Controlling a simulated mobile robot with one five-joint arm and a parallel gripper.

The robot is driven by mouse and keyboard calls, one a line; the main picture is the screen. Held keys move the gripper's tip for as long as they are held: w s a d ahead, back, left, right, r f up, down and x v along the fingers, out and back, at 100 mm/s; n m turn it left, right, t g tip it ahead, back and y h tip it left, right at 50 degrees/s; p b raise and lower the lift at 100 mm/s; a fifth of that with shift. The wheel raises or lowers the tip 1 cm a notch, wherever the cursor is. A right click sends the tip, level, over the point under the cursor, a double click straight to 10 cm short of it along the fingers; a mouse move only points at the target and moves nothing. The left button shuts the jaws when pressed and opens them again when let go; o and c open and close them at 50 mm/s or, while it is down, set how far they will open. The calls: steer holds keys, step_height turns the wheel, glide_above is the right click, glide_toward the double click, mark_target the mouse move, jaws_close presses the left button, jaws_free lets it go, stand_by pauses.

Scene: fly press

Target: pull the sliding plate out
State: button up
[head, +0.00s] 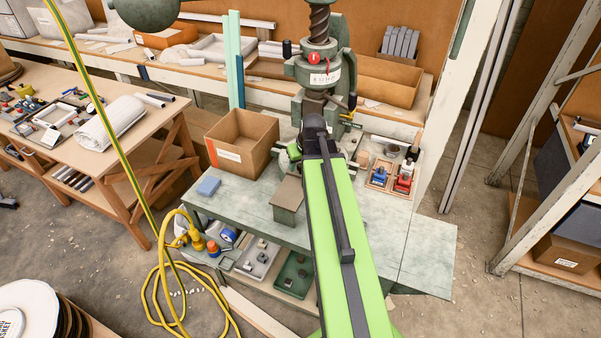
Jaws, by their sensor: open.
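The green fly press (317,72) stands at the back of a grey-green bench, with its dark screw upright above a collar with a red knob. A flat grey-brown plate (288,194) lies at the press's front, left of my arm, and looks like the sliding plate. Its far end is hard to make out behind my arm. My green and black arm reaches from the bottom of the head view up to the press. My gripper (313,150) is at the arm's far end, in front of the press base and beyond the plate. It is open, its fingertips are mostly hidden, and contact cannot be told.
A wooden tray (385,172) with red and blue items is at right. Trays sit on the shelf below. The bench's right front is clear.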

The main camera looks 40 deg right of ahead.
steer(key=shift+a, duration=0.1)
steer(key=shift+c, duration=0.5)
steer(key=shift+d, duration=0.25)
jaws_close()
steer(key=shift+s, duration=0.1)
stand_by(0.4)
